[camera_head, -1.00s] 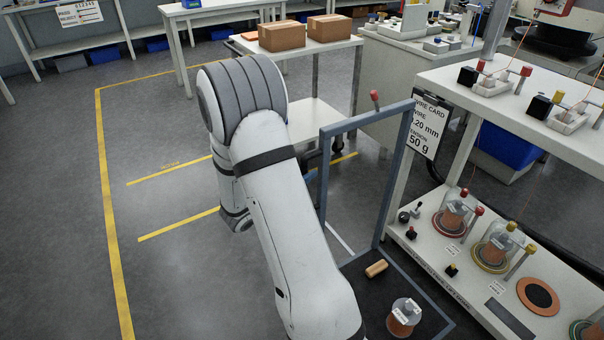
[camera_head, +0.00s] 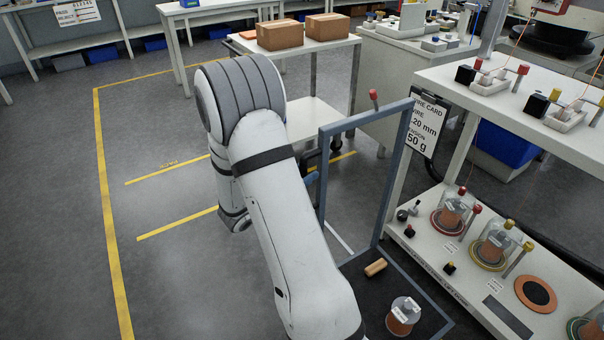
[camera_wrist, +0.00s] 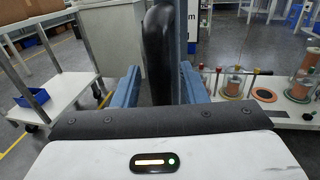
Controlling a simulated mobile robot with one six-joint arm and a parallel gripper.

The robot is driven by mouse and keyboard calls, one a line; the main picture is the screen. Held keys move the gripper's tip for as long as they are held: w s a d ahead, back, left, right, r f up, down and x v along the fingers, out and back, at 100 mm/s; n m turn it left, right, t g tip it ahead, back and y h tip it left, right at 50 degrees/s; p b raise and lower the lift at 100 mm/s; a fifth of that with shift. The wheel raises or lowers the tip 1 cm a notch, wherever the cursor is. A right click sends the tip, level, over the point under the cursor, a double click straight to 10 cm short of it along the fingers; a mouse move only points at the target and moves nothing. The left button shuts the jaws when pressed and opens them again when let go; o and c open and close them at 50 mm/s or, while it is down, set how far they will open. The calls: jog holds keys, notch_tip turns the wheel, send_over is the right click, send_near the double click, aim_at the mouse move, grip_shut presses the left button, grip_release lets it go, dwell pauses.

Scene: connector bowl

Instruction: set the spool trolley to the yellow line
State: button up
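The spool trolley has a blue-grey upright frame (camera_head: 323,180) and a dark deck (camera_head: 352,272). On the deck are a copper spool under a clear cover (camera_head: 402,318) and a wooden block (camera_head: 375,267). In the wrist view, my gripper (camera_wrist: 160,88) has its two blue fingers apart, one on each side of a thick black upright grip (camera_wrist: 159,50). Narrow gaps seem to show beside the grip. A blue-grey post (camera_wrist: 191,25) stands just behind it. My arm hides most of the gripper in the head view. Short yellow lines (camera_head: 178,223) (camera_head: 168,171) lie on the floor left of the trolley.
A long yellow line (camera_head: 108,200) bounds the open floor at left. A white cart with cardboard boxes (camera_head: 281,35) stands behind the trolley. A white bench with spools (camera_head: 455,213) runs close along its right side.

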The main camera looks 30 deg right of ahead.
jog(key=s+a, duration=0.1)
jog(key=a, duration=0.6)
jog(key=shift+s+a+p, duration=0.25)
jog(key=shift+a+p, duration=0.05)
jog(key=shift+p, duration=0.05)
jog(key=s+a+r+m+g+y+p, duration=0.1)
jog(key=s+r+m+g+y+p, duration=0.65)
jog(key=s+r+m, duration=0.5)
jog(key=s+a+r+m+t+y+p, duration=0.3)
jog(key=a+r+m+y+p, duration=0.1)
jog(key=a+r+y, duration=0.1)
jog(key=s+a+r+m+t+y+p, duration=0.3)
jog(key=a+r+y+p, duration=0.2)
jog(key=a+r, duration=0.2)
jog(key=shift+a+r+m+t, duration=0.3)
jog(key=shift+r+m+t, duration=0.05)
jog(key=shift+r, duration=0.4)
dwell(0.6)
